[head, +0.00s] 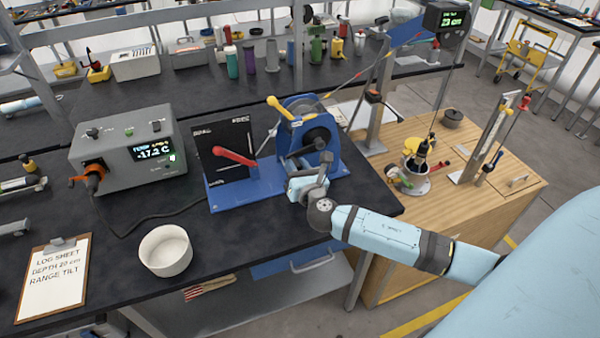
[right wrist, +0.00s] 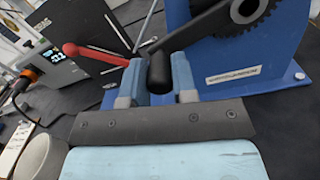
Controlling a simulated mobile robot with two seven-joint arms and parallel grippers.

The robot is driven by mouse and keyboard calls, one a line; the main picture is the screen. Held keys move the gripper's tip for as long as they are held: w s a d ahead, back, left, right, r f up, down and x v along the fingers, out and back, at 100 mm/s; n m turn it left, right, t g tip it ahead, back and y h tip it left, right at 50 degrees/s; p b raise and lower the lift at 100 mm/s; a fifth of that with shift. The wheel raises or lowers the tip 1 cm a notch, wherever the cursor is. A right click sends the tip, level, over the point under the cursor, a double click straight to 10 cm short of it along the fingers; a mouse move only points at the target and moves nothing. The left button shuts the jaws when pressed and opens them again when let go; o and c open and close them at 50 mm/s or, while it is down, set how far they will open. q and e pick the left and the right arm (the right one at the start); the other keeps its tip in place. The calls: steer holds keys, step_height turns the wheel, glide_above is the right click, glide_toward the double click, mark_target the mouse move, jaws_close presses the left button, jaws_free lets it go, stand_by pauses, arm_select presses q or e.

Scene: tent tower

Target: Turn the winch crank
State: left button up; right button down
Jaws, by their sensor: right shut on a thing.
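The blue winch (head: 307,137) stands on a blue base plate near the right end of the dark bench. It has a round drum, a yellow-knobbed lever (head: 281,108) on top and a red-handled lever (head: 233,156) on the left. In the right wrist view, the black crank arm (right wrist: 195,27) runs from the toothed hub down to a black handle (right wrist: 159,72). My right gripper (right wrist: 158,80) is shut on that handle, with a blue-grey finger on each side. In the head view my right gripper (head: 307,184) is at the winch's front.
A grey temperature box (head: 125,148) stands left of the winch. A white bowl (head: 165,250) and a clipboard (head: 52,280) are at the bench front. A wooden table (head: 500,215) with a pot and instruments stands to the right. Bare bench lies between bowl and winch.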

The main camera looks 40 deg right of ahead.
steer(key=shift+r+m, duration=0.15)
steer(key=shift+m, duration=0.15)
steer(key=c, duration=0.9)
jaws_free()
steer(key=shift+s, duration=0.1)
steer(key=shift+s+a, duration=0.15)
steer(key=shift+s, duration=0.2)
steer(key=b+v, duration=0.2)
steer(key=v, duration=1.1)
